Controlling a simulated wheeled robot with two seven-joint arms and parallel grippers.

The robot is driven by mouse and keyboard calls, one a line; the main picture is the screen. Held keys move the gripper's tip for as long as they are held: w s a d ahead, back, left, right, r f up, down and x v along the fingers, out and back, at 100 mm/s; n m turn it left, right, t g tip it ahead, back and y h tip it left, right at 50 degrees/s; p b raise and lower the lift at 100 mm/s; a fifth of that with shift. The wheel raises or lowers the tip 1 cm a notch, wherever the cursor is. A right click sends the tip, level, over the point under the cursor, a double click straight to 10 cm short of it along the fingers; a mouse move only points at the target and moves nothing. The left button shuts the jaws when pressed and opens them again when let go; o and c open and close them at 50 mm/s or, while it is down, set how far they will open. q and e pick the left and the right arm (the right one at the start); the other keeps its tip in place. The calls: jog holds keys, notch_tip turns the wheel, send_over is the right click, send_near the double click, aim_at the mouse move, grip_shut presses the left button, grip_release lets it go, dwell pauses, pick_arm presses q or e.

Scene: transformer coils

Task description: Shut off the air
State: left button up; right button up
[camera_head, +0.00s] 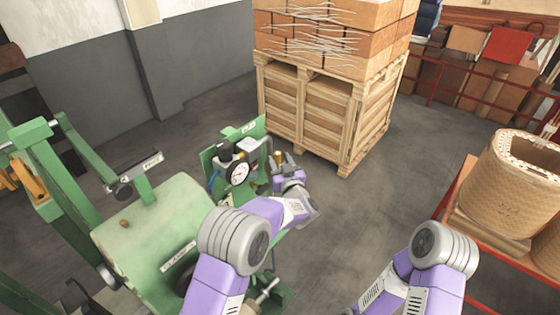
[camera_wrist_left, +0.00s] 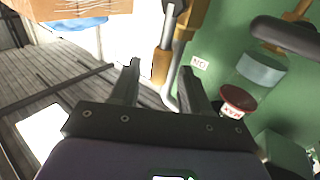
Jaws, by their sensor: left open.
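The air unit is mounted on a green panel (camera_head: 209,164) of the green machine, with a round white-faced pressure gauge (camera_head: 238,173) at its front. My left gripper (camera_wrist_left: 160,69) is open. In the left wrist view, a brass fitting (camera_wrist_left: 161,66) and a grey pipe show beyond and between its fingertips; I cannot tell whether they touch. A brass part (camera_head: 281,159) also shows by the gripper in the head view. A small white label (camera_wrist_left: 199,63) and a clear bowl with a red MAX mark (camera_wrist_left: 236,100) are right of the fingers. My right gripper is out of view.
A wooden crate (camera_head: 310,108) loaded with brick-like blocks stands behind the air unit. The green machine body (camera_head: 150,235) fills the lower left. Wound coils (camera_head: 512,180) stand on a red-edged platform at right. Grey floor lies open in the middle.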

pick_arm(q)
jog(key=shift+w, duration=0.1)
grip_shut()
dwell(0.4)
